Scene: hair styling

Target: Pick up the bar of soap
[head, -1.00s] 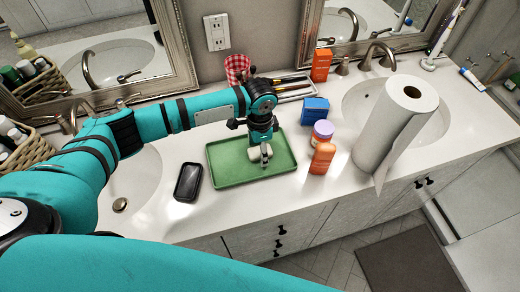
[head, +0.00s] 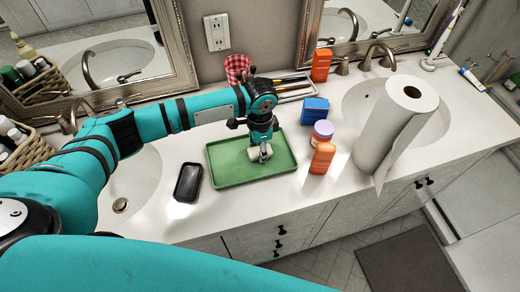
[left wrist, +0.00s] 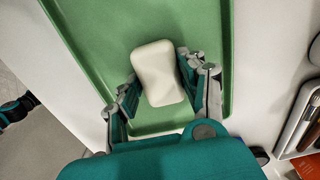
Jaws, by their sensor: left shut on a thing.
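The white bar of soap (left wrist: 158,72) is at the green tray (left wrist: 100,15) in the left wrist view. My left gripper (left wrist: 160,78) has a finger on each side of the soap and is shut on it. In the head view the left gripper (head: 261,152) is over the middle of the green tray (head: 225,178), and the soap (head: 256,154) shows as a pale shape at its fingertips. I cannot tell whether the soap still touches the tray. My right gripper is not in view.
A dark phone-like object (head: 188,182) lies left of the tray. An orange bottle (head: 322,158), a purple-lidded jar (head: 323,132) and a blue box (head: 315,111) stand to its right. A paper roll (head: 395,130) is farther right. A checkered cup (head: 237,68) stands behind.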

